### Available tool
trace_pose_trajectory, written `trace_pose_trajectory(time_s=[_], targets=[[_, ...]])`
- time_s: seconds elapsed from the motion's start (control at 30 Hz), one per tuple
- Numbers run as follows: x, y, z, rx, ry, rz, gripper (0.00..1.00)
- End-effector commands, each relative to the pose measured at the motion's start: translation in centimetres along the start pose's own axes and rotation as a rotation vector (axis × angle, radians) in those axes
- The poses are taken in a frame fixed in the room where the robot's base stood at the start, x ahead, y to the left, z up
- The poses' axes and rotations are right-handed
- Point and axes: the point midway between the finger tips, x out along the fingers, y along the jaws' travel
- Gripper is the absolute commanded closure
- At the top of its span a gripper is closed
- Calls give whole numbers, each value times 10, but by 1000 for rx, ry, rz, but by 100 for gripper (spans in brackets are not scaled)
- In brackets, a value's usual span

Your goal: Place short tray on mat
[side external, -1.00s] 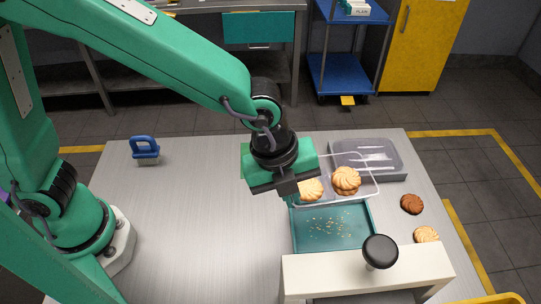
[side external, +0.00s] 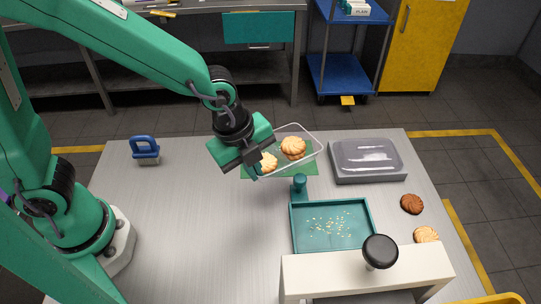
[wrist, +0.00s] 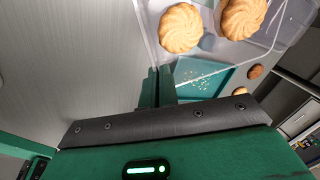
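My gripper (side external: 256,172) is shut on the near left edge of a clear short tray (side external: 318,146) in the side view. The tray carries plain round biscuits (side external: 293,147); two show in the wrist view (wrist: 181,28). The tray is over the green mat (side external: 303,170) and turned at an angle to it, apparently above it; the exact gap cannot be told. The tray and gripper hide much of the mat. In the wrist view the fingers (wrist: 160,80) meet the tray's side wall.
A teal knobbed piece (side external: 299,188) stands close in front of the mat, beside a teal crumb tray (side external: 293,228). A grey lidded box (side external: 368,176) is to the right. Two loose biscuits (side external: 412,204) lie at the right edge. The table's left middle is clear.

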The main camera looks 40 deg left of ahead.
Motion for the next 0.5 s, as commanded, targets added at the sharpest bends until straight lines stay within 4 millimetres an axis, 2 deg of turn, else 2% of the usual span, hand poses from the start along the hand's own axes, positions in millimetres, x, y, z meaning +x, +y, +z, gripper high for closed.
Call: trace_pose_trajectory(time_s=[0.3, 0.5], targets=[[35, -21, 47, -4, -31, -8, 100], [52, -32, 70, -2, -45, -11, 100]])
